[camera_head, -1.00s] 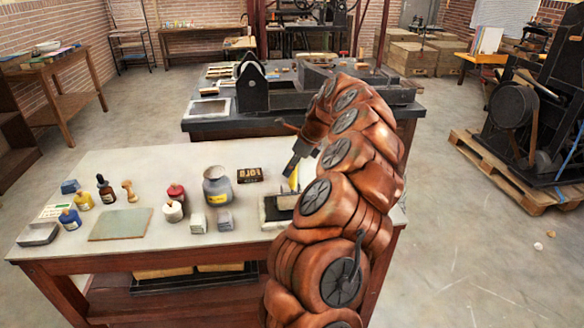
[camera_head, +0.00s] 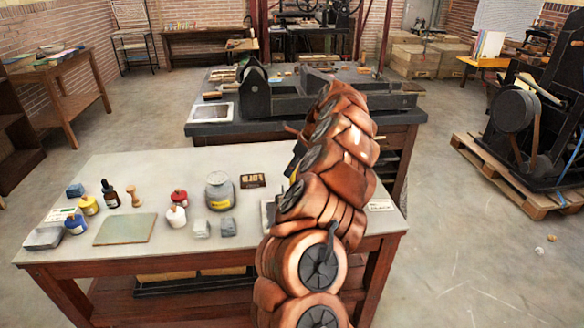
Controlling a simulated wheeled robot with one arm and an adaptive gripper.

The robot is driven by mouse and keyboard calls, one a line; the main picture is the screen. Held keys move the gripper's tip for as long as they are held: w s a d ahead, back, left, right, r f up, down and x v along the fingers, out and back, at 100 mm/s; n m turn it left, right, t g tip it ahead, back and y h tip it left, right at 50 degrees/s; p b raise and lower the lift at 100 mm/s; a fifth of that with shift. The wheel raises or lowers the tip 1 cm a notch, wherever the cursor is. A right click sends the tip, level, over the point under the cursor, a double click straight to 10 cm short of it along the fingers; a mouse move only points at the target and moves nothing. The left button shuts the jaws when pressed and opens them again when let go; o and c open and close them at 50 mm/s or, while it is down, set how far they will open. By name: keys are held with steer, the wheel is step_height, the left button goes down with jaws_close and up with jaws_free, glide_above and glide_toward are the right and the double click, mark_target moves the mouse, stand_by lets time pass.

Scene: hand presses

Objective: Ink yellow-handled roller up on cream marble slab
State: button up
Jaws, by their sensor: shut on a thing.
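My gripper (camera_head: 298,150) is over the right part of the near table, mostly hidden behind my own brown arm. It is shut on the yellow-handled roller, of which only a yellow sliver (camera_head: 294,176) shows below the dark gripper parts. The roller's drum is hidden. A pale slab (camera_head: 267,213), which looks like the cream marble slab, shows only its left edge beside my arm; the rest is covered. I cannot tell whether the roller touches it.
A white card (camera_head: 380,205) lies right of my arm. A dark press (camera_head: 254,92) stands on the table behind.

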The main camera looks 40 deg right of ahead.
steer(key=shift+s+a+r+b, duration=0.1)
steer(key=shift+s+a+b, duration=0.8)
steer(key=shift+s, duration=0.35)
steer(key=shift+s+a, duration=0.1)
steer(key=shift+a, duration=0.05)
steer(key=shift+w+d+p, duration=0.45)
steer(key=shift+w+d, duration=0.15)
steer(key=shift+w, duration=0.15)
steer(key=shift+w+d+p, duration=0.4)
steer(key=shift+w+d, duration=0.15)
steer(key=shift+w, duration=0.2)
steer(key=shift+s+a+b, duration=0.45)
steer(key=shift+s+a, duration=0.1)
steer(key=shift+s, duration=0.15)
steer(key=shift+s+a+b, duration=0.45)
steer(key=shift+s+a, duration=0.05)
steer(key=shift+s, duration=0.2)
steer(key=s+a+b, duration=0.2)
steer(key=shift+s, duration=0.35)
steer(key=shift+r, duration=0.1)
